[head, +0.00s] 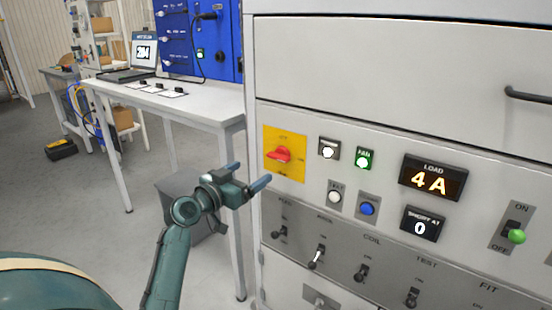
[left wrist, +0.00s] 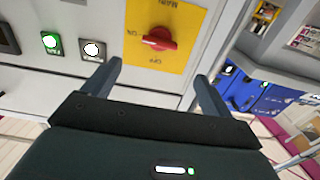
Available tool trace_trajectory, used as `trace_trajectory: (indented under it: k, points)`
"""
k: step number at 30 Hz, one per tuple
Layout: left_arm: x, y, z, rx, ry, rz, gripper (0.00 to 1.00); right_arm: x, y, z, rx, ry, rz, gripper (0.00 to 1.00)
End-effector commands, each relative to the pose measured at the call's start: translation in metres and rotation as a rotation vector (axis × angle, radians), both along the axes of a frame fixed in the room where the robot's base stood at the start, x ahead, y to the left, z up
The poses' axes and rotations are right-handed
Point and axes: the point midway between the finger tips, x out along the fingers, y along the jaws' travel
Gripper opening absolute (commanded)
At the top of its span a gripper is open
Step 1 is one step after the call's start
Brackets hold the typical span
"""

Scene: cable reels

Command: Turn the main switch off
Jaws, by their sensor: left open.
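The main switch is a red rotary knob (head: 279,155) on a yellow plate (head: 297,142) at the left of the grey cabinet front. Its handle lies roughly level in the head view. In the left wrist view the knob (left wrist: 159,39) sits ahead of the fingers, with the labels MAIN, ON and OFF around it on the plate (left wrist: 176,17). My left gripper (head: 249,176) is open and empty, below and left of the knob in the head view, apart from it. It also shows in the left wrist view (left wrist: 158,85). My right gripper is not in view.
Right of the plate are lit buttons, a blue button (head: 367,208), a LOAD display (head: 433,177) reading 4 A and a green-tipped lever (head: 516,236). A row of toggle switches (head: 316,257) runs below. A white table (head: 180,104) stands left, with a grey bin (head: 185,186) beneath.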

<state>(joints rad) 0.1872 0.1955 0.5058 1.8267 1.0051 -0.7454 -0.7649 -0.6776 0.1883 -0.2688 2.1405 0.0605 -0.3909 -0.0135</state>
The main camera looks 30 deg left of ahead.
Motion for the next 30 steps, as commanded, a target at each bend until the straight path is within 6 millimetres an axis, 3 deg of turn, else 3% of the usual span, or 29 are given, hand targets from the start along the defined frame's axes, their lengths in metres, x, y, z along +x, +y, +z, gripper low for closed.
trace_trajectory:
  k: [9,15,21,30]
  points:
    - [0.067,-0.006,0.002,-0.005,-0.001,-0.001,0.85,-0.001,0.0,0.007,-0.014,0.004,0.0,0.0]
    - [0.097,-0.009,0.0,-0.004,0.001,-0.001,0.85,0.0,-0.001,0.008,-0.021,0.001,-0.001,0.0]
    - [0.11,-0.01,0.0,-0.001,0.001,-0.001,0.85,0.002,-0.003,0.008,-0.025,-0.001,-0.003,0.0]
    - [0.111,-0.01,-0.001,-0.001,0.002,-0.001,0.85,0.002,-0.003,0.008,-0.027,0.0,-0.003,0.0]
